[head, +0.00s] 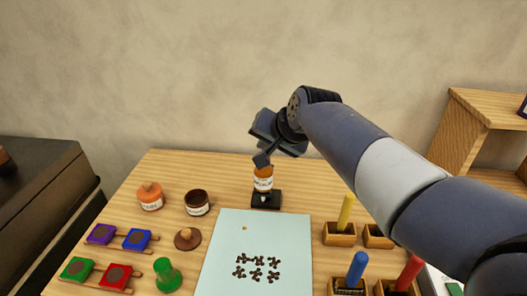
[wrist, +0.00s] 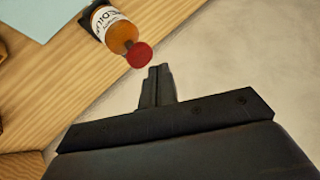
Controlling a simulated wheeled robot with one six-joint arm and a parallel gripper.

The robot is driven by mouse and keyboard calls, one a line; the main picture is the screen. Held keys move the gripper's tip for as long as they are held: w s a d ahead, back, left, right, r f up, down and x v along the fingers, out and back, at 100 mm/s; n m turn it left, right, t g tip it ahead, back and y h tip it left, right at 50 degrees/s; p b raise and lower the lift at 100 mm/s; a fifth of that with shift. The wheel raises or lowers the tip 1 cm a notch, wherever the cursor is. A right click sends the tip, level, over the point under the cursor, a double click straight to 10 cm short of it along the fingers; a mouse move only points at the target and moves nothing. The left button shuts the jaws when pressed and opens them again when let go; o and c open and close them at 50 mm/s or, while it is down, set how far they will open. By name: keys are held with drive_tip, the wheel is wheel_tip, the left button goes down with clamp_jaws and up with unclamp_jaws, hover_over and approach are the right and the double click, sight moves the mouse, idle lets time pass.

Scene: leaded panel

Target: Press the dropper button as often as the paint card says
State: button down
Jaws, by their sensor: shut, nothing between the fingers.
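An amber dropper bottle (head: 263,184) with a white label stands on a small black base (head: 266,200) at the back of the table. In the wrist view the bottle (wrist: 119,36) has a round red button (wrist: 139,55) on top. My gripper (head: 262,160) is shut and empty, pointing down just over the bottle top, where it hides the button in the head view. In the wrist view its fingertips (wrist: 159,70) are beside the red button with a small gap in the picture. I cannot make out a paint card for certain.
A pale blue sheet (head: 220,262) with dark marks and a small amber spot lies in front. Two jars, an orange-lidded one (head: 150,196) and a dark open one (head: 197,203), stand left. Coloured blocks (head: 137,239) and wooden holders (head: 340,234) with coloured sticks flank the sheet.

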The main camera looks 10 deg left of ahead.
wheel_tip(320, 180, up, 5)
drive_tip(key=p, duration=0.4)
drive_tip(key=shift+r, duration=0.1)
idle(2.7)
